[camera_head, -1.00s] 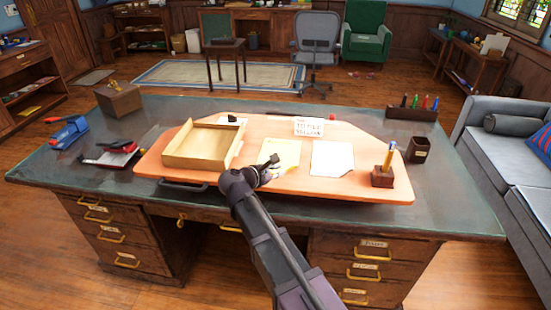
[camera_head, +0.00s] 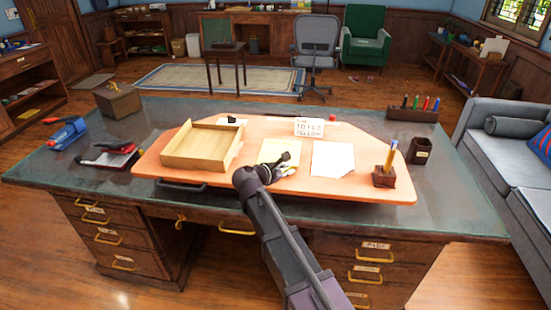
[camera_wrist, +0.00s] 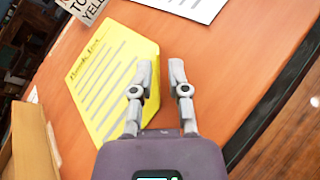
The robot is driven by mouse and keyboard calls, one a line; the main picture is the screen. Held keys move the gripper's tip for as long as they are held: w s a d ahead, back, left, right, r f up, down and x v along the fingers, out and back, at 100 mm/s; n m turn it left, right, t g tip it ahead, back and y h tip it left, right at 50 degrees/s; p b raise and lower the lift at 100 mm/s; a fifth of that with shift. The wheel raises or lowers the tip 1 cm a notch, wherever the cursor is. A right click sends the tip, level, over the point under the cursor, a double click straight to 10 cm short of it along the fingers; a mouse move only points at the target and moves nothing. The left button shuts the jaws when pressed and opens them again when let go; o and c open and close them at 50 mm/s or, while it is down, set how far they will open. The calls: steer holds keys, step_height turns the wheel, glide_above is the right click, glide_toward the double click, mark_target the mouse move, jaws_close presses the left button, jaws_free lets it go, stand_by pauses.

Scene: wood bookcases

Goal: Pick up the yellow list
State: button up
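The yellow list (camera_head: 268,152) lies flat on the orange-topped board on the desk, between the wooden tray and a white sheet. In the wrist view the yellow list (camera_wrist: 100,72), with a heading and lines of writing, lies mostly left of my fingers. My gripper (camera_head: 286,162) is over the list's right front part and hides some of it. In the wrist view my gripper (camera_wrist: 162,66) has its two fingers apart with nothing between them. The left finger overlaps the list's right edge in the picture. I cannot tell how high the fingers are above the board.
The open wooden tray (camera_head: 197,149) stands to the left, and the white sheet (camera_head: 332,158) lies to the right. A small sign (camera_head: 310,127) stands behind. A pencil holder (camera_head: 384,176) stands at the board's right end. The orange board (camera_head: 230,183) is bare along its front.

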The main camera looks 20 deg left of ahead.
steer(key=shift+x, duration=1.15)
jaws_close()
